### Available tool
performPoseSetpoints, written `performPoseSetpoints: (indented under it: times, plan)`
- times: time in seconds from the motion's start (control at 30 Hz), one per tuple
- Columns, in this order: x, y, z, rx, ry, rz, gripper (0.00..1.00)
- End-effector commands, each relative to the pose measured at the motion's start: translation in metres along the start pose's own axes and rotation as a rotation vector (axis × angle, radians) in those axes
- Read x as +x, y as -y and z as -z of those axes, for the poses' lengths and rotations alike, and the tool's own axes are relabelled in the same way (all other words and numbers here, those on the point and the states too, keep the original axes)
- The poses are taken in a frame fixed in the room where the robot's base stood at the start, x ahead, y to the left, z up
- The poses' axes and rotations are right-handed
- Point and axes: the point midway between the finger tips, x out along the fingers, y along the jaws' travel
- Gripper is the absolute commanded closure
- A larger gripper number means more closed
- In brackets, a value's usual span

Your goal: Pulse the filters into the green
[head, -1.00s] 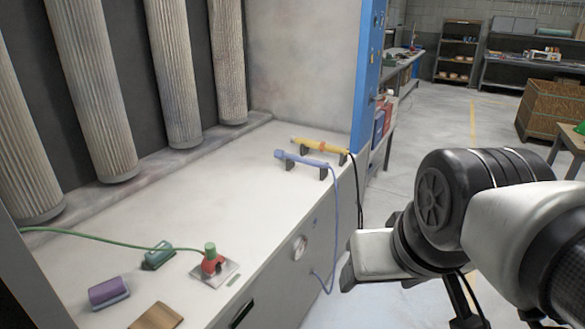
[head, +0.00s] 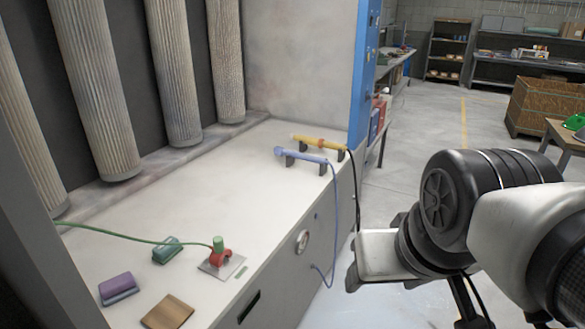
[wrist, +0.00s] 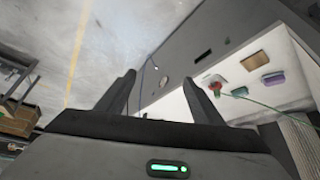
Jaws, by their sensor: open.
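Several tall pleated grey filters (head: 97,90) hang in the hood at the left, dusty brown in places. A red valve with a green top (head: 219,255) stands on a small plate on the white bench, with a green hose running left from it. It also shows in the wrist view (wrist: 214,87). A round gauge (head: 302,242) is on the bench's front face; its needle and colours are too small to read. My gripper (wrist: 160,84) is open and empty, in the air in front of the bench, apart from everything. In the head view its fingers are mostly hidden.
A blue wand (head: 302,156) and a yellow wand (head: 319,143) rest on brackets at the bench's far right. A green block (head: 167,251), a purple block (head: 117,287) and a brown block (head: 168,311) lie near the valve.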

Motion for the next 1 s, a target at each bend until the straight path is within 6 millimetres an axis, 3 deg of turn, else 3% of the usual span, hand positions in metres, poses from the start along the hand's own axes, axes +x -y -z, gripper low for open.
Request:
performPoseSetpoints:
  times: [0.03, 0.33, 1.0]
  plan:
    - [0.0000, 0.0000, 0.0000, 0.000, 0.000, 0.000, 0.48]
    - [0.0000, 0.0000, 0.0000, 0.000, 0.000, 0.000, 0.99]
    - [0.0000, 0.0000, 0.0000, 0.000, 0.000, 0.000, 1.00]
